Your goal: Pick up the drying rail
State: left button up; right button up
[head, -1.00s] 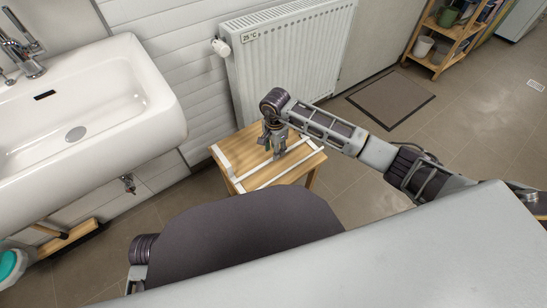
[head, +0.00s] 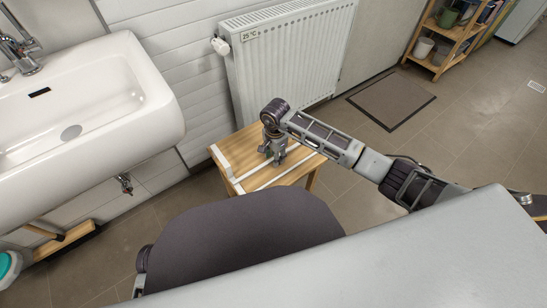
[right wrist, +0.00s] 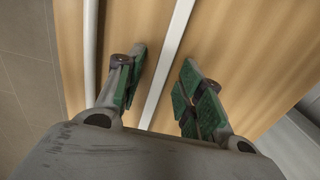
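The drying rail (head: 221,160) is white and lies on a small wooden table (head: 242,147) below the radiator. It has an end piece at the left and long thin bars running across the tabletop. My right gripper (head: 277,160) points down over the table at the rail. In the right wrist view my right gripper (right wrist: 162,72) is open, its green-padded fingers on either side of one white bar (right wrist: 166,62), with a gap to each. Another white bar (right wrist: 90,45) runs outside the left finger. My left gripper is not in view.
A white sink (head: 85,100) is at the left, with a tap. A white radiator (head: 290,60) stands on the wall behind the table. A shelf (head: 440,45) and a dark mat (head: 390,99) are at the back right. The tiled floor right of the table is clear.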

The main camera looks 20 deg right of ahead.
grip_shut()
jog(key=shift+r, duration=0.1)
jog(key=shift+r, duration=0.4)
notch_tip(320, 180, up, 8)
jog(key=p, duration=0.3)
jog(key=shift+f, duration=0.1)
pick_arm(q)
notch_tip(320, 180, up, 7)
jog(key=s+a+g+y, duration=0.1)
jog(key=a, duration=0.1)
pick_arm(e)
jog(key=shift+r, duration=0.65)
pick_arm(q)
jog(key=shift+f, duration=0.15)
pick_arm(e)
jog(key=shift+w+n, duration=0.1)
jog(key=shift+n, duration=0.2)
